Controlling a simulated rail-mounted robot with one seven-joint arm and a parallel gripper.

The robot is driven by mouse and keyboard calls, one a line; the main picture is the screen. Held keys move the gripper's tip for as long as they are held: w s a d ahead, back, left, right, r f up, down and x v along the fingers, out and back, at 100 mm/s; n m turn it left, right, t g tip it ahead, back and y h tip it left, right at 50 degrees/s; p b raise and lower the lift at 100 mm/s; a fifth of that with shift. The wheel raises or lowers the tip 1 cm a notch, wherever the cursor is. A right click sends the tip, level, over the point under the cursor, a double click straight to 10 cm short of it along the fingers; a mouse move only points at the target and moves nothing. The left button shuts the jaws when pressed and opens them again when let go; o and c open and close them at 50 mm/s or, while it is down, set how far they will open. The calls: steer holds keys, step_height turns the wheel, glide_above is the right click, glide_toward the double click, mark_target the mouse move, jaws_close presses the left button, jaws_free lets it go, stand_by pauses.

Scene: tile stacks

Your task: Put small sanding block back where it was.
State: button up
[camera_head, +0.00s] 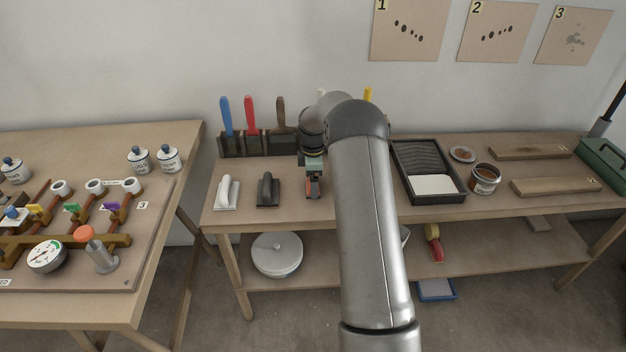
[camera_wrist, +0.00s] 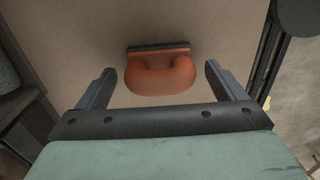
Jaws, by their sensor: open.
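An orange-handled block with a dark base (camera_wrist: 160,76) lies on the wooden bench top in the wrist view. It looks like a sanding block, but I cannot tell for sure that it is the small one. My gripper (camera_wrist: 160,80) is open, with one finger on each side of the block and a visible gap to it on both sides. In the head view my gripper (camera_head: 313,180) is over the bench, and the orange block (camera_head: 312,190) shows partly under it. A white-handled tool (camera_head: 228,192) and a black-handled tool (camera_head: 268,189) lie in a row to its left.
A rack (camera_head: 240,145) with brushes and scrapers stands behind. A black paint tray (camera_head: 430,185), an open can (camera_head: 485,178) and wooden boards (camera_head: 530,152) are to the right. My arm hides the bench's middle. A lower shelf (camera_head: 330,275) holds a white lidded pot (camera_head: 277,256).

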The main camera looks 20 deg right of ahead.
step_height(320, 180, up, 11)
steer(key=s+a+r+m, duration=0.3)
steer(key=s+a+r, duration=0.3)
steer(key=s+a, duration=0.2)
steer(key=s+a+m, duration=0.3)
steer(key=s, duration=0.7)
steer(key=s+a+f+m, duration=0.1)
steer(key=s+a+m, duration=0.3)
steer(key=s, duration=0.7)
steer(key=s+a+f+m, duration=0.1)
steer(key=s+a+m, duration=0.2)
steer(key=s, duration=0.7)
steer(key=shift+s+a+f+m, duration=0.15)
steer(key=shift+a+m, duration=0.25)
